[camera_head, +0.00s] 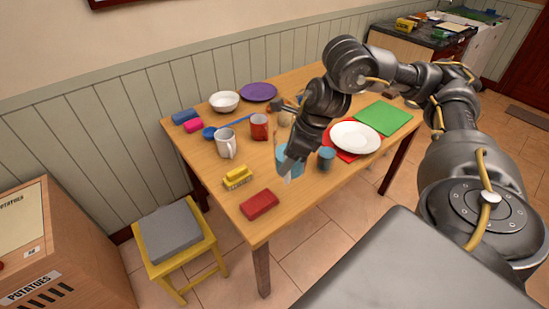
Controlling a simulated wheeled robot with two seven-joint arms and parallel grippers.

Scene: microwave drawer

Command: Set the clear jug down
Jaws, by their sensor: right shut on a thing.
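The clear jug (283,155), pale blue and see-through, is at the middle of the wooden table (222,186). My right gripper (289,168) points down over it from the right and is shut on it. The gripper and wrist hide much of the jug, including its right side. I cannot tell whether its base touches the table. My left gripper is not in view.
A red mug (259,127), a white mug (226,144) and a dark blue cup (326,159) stand near the jug. A white plate (355,137) lies to the right. A yellow brush (237,178) and red block (259,204) lie in front, with bare table around them.

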